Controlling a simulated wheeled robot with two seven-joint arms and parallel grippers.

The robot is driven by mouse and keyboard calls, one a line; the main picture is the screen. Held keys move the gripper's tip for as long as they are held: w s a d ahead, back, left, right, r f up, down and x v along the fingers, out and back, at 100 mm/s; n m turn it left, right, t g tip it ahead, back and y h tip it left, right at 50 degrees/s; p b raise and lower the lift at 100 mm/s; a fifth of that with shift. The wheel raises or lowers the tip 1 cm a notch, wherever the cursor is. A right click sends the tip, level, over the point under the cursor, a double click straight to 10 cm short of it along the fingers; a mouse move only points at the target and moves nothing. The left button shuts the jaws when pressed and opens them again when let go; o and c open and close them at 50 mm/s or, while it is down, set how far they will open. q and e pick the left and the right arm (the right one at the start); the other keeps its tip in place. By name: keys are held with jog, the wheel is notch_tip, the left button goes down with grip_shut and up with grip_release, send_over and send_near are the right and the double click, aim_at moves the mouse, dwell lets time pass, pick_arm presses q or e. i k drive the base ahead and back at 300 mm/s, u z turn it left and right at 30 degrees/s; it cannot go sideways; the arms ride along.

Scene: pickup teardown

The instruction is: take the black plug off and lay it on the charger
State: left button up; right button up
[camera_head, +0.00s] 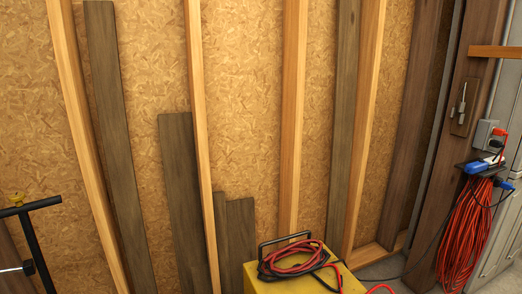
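A small black plug (494,143) appears to sit at the grey outlet box (484,131) on the wall at the far right. It is just below a red plug (499,132). The black plug is small, so I cannot tell how it is seated. The yellow box with a black handle, which looks like the charger (262,284), stands at the bottom centre, cut off by the lower edge. Red and black cables (290,264) lie coiled on its top. Neither of my grippers is in view.
A blue connector (477,167) rests on a dark bracket above a hanging coil of orange-red cord (463,232). A dark cable runs from the coil toward the charger. Loose boards (183,200) lean on the stud wall. A black T-handle (32,207) stands at left.

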aim_at(494, 142)
jog(key=z, duration=1.5)
